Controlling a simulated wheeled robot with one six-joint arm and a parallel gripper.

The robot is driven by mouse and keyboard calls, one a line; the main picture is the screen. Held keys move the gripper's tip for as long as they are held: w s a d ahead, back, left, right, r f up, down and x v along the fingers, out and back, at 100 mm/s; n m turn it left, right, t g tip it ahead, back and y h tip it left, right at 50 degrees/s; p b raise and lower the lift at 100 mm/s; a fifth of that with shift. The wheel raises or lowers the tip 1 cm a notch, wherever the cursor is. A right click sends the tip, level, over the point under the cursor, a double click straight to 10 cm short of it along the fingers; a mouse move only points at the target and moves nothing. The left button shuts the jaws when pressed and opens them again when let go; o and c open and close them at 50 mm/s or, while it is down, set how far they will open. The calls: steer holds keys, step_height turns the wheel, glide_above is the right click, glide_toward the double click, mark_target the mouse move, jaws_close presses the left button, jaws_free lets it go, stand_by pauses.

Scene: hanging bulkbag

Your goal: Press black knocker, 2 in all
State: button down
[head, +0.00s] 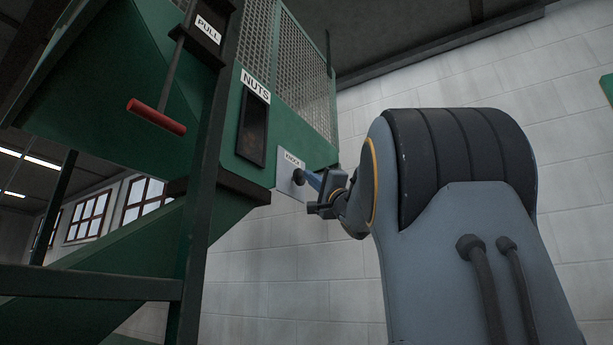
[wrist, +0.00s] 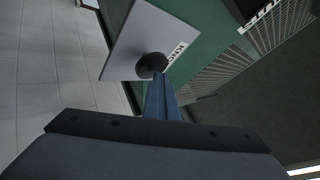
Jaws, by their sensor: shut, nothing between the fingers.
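The black knocker (head: 299,177) is a round dark knob on a pale plate (head: 287,160) with a small label, fixed to the green machine's side. In the wrist view the knocker (wrist: 151,65) stands out from the plate (wrist: 133,35). My gripper (head: 313,180) is shut and empty, its blue fingers pointing at the knocker. In the wrist view the fingertips (wrist: 160,80) reach the lower edge of the knob and overlap it in the picture. They look touching or very close; I cannot tell which.
The green machine (head: 308,140) carries a NUTS label (head: 255,85) above a dark window (head: 252,128). A red PULL handle (head: 157,117) hangs at left. A green post and rail (head: 90,283) stand at lower left. A white block wall (head: 570,130) is behind.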

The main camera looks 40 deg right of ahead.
steer(key=shift+s+d+p, duration=0.25)
steer(key=shift+s+p, duration=0.1)
steer(key=shift+s, duration=0.3)
steer(key=shift+s+d+p, duration=0.25)
steer(key=shift+s+p, duration=0.1)
steer(key=shift+s, duration=0.3)
steer(key=s, duration=0.1)
steer(key=s+d+p, duration=0.1)
steer(key=s, duration=0.1)
steer(key=s+d+p, duration=0.1)
steer(key=shift+s, duration=0.3)
steer(key=shift+a, duration=0.15)
stand_by(0.4)
